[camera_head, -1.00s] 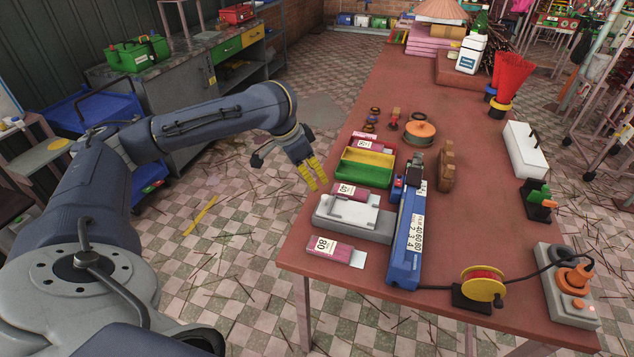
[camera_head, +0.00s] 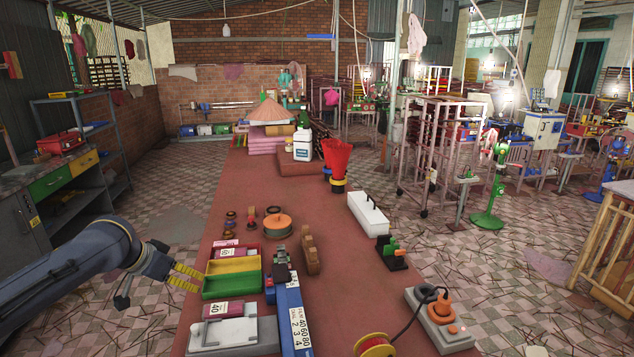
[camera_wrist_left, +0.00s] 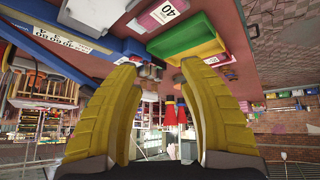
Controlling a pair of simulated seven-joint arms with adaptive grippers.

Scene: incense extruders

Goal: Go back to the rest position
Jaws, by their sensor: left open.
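My left gripper (camera_head: 184,275) has yellow fingers and is open and empty. In the head view it hangs off the left edge of the red-brown table (camera_head: 216,234), beside the green and yellow tray (camera_head: 232,277). In the left wrist view the fingers of the left gripper (camera_wrist_left: 157,85) stand apart with nothing between them. The tray (camera_wrist_left: 190,30) lies beyond the fingers near the top of that view. My right gripper is not in either view.
A grey plate stand (camera_head: 235,333), a blue ruler-like bar (camera_head: 293,318) and a white box (camera_head: 368,213) are on the table. A power box (camera_head: 440,318) with an orange plug is at the right. The floor (camera_head: 165,225) left of the table is open.

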